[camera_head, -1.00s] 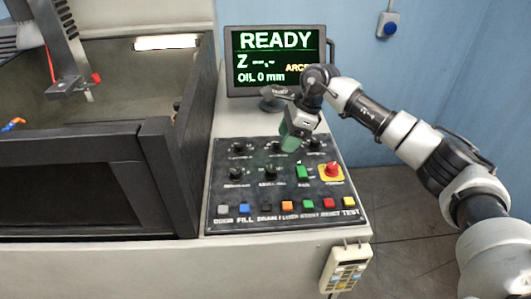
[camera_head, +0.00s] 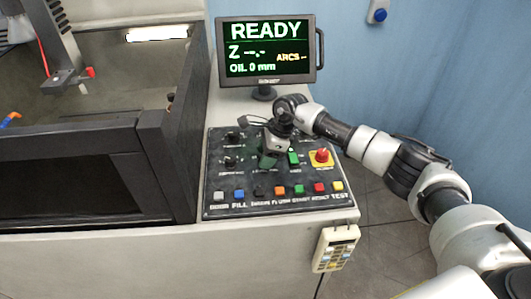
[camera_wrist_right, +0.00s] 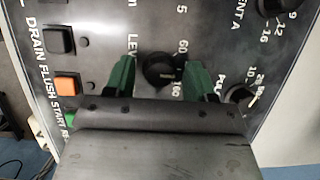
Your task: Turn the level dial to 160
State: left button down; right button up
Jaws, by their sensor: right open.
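The level dial (camera_wrist_right: 163,71) is a round black knob on the dark control panel (camera_head: 213,176), beside a label starting "LEV" in the right wrist view. Printed numbers stand around it, but its exact setting is too small to read. My right gripper (camera_wrist_right: 160,64) is open, with one green finger on each side of the dial. A gap seems to show on both sides, and I cannot tell whether either finger touches. In the head view my right gripper (camera_head: 268,159) hangs over the middle of the panel and hides the dial. My left gripper is not in view.
A red stop button (camera_head: 322,156) on a yellow base and a green button (camera_head: 293,158) sit right of the gripper. Other black knobs (camera_head: 230,161) and a row of coloured buttons surround it. The monitor (camera_head: 266,50) reading READY stands behind.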

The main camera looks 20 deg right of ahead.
jog(key=shift+c, duration=1.4)
jog(key=c, duration=0.6)
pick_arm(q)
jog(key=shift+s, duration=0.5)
pick_arm(e)
jog(key=shift+m, duration=0.3)
jog(key=m+t, duration=0.1)
jog(key=m, duration=0.3)
jog(key=shift+s+t+h, duration=0.1)
jog(key=shift+t+h, duration=0.2)
jog(key=shift+t, duration=0.1)
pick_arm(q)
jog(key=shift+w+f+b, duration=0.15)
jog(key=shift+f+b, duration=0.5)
pick_arm(e)
jog(key=shift+a+m+t+h, duration=0.1)
jog(key=shift+m+t+h, duration=0.25)
jog(key=shift+m, duration=0.75)
jog(key=shift+m+t+h, duration=0.25)
jog(key=shift+m+h, duration=0.1)
jog(key=shift+m, duration=0.75)
